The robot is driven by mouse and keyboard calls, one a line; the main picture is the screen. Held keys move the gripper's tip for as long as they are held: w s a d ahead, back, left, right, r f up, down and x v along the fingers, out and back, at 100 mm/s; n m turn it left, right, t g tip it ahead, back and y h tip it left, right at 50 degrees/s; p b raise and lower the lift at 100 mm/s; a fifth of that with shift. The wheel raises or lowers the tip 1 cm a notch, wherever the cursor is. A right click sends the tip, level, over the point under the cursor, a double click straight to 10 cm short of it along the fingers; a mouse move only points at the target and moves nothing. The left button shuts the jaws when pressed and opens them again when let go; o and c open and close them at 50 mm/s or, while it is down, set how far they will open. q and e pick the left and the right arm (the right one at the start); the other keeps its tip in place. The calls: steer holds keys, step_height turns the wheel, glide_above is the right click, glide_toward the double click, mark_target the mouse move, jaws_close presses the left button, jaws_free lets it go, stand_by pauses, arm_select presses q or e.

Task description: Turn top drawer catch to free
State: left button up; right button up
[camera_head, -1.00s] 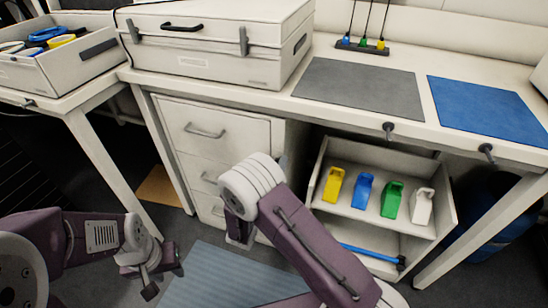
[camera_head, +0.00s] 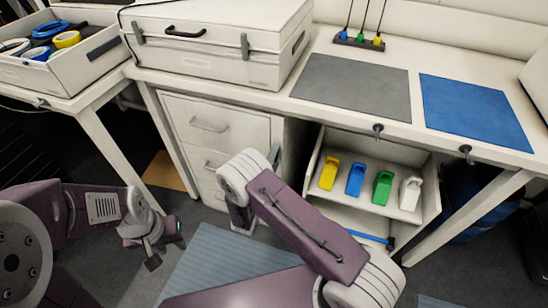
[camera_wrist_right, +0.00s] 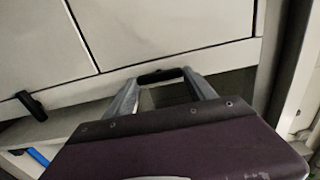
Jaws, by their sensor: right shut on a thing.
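The drawer cabinet (camera_head: 213,128) stands under the bench, with stacked pale drawers and grey handles. In the right wrist view two drawer fronts (camera_wrist_right: 160,35) appear turned on their side. A dark bar-shaped catch (camera_wrist_right: 160,76) lies at the edge of the top one. My right gripper (camera_wrist_right: 162,82) has its two grey fingers at the ends of this catch and is shut on it. In the head view my right wrist hides that spot. A second dark catch (camera_wrist_right: 30,105) sits on the neighbouring drawer. My left gripper (camera_head: 165,246) hangs low at left, away from the cabinet; its jaw opening is unclear.
An open shelf box (camera_head: 430,205) beside the cabinet holds yellow, blue, green and white pieces, with a blue bar (camera_head: 362,235) below. Two knobs (camera_head: 378,130) hang under the bench edge. A white case (camera_head: 215,70) stands above. Floor is free around the blue-grey mat (camera_head: 210,260).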

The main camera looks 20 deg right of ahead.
stand_by(0.3)
steer(key=o, duration=1.4)
steer(key=p+v, duration=0.2)
steer(key=v, duration=0.7)
